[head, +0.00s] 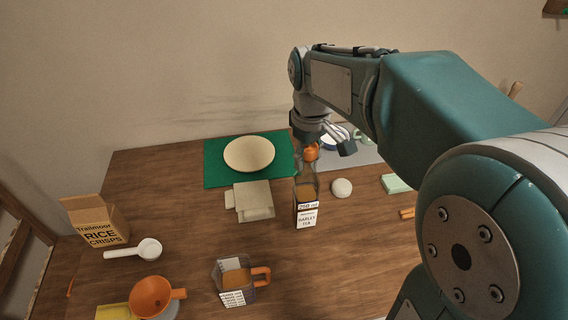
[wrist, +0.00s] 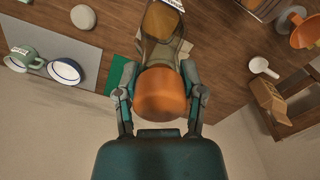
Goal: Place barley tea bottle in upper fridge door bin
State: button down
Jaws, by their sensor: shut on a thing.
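The barley tea bottle (head: 306,203) stands upright on the wooden table in the head view, clear-walled with brown tea, a white label and an orange cap. My gripper (head: 318,148) is above it, with its fingers around the orange cap. In the wrist view the cap (wrist: 160,93) lies between the two fingers of my gripper (wrist: 162,98), and the bottle body (wrist: 160,30) extends beyond it. The gripper is shut on the bottle at its cap. I cannot tell whether the base touches the table. No fridge or door bin shows in either view.
Near the bottle are a white round object (head: 341,187), a beige box-like item (head: 252,201) and a plate (head: 249,153) on a green mat (head: 215,171).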

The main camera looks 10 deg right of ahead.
jog(key=w+a+f, duration=0.2)
jog(key=w+f, duration=0.6)
jog(key=f, duration=0.2)
jog(key=shift+a+f, duration=0.2)
jog(key=shift+a, duration=0.2)
jog(key=shift+c, duration=1)
grip_release()
jog(key=shift+f, duration=0.1)
